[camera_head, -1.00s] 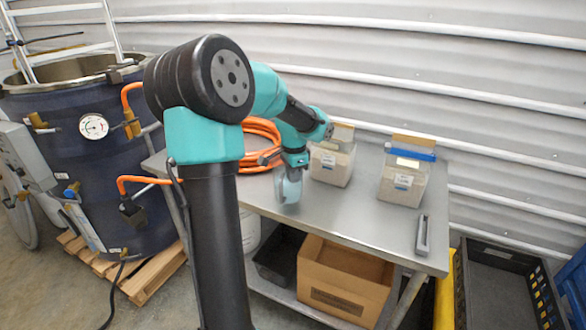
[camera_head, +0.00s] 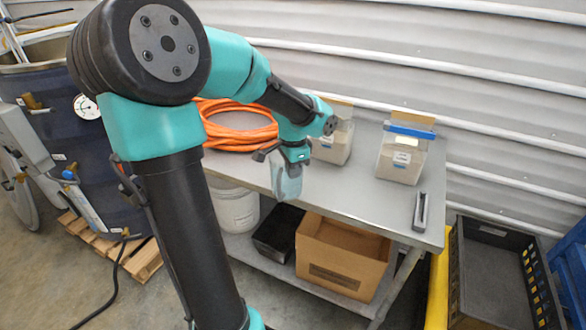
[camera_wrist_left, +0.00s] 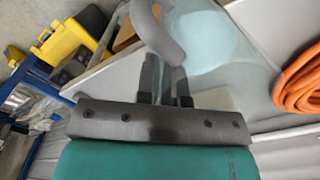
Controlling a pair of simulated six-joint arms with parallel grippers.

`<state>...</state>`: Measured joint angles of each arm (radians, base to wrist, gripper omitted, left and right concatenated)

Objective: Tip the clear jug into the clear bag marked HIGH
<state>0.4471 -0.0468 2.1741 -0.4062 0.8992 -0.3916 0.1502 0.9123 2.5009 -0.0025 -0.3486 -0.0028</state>
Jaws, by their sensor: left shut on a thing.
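The clear jug (camera_head: 288,182) hangs below my left gripper (camera_head: 291,158), which is shut on its handle. In the head view it appears over the front edge of the steel table (camera_head: 360,195). In the left wrist view my left gripper's fingers (camera_wrist_left: 165,85) meet the grey handle (camera_wrist_left: 160,32), with the clear jug body (camera_wrist_left: 205,40) beside it. Two filled clear bags stand upright on the table: one (camera_head: 333,150) behind my wrist, partly hidden, and one (camera_head: 400,165) farther right with a blue strip across its top. Their labels are too small to read. My right gripper is out of view.
A coiled orange hose (camera_head: 236,135) lies left of the jug. A grey hand tool (camera_head: 420,211) lies near the table's right end. A cardboard box (camera_head: 340,270) and a black bin (camera_head: 277,235) sit on the shelf below. The corrugated wall is behind the table.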

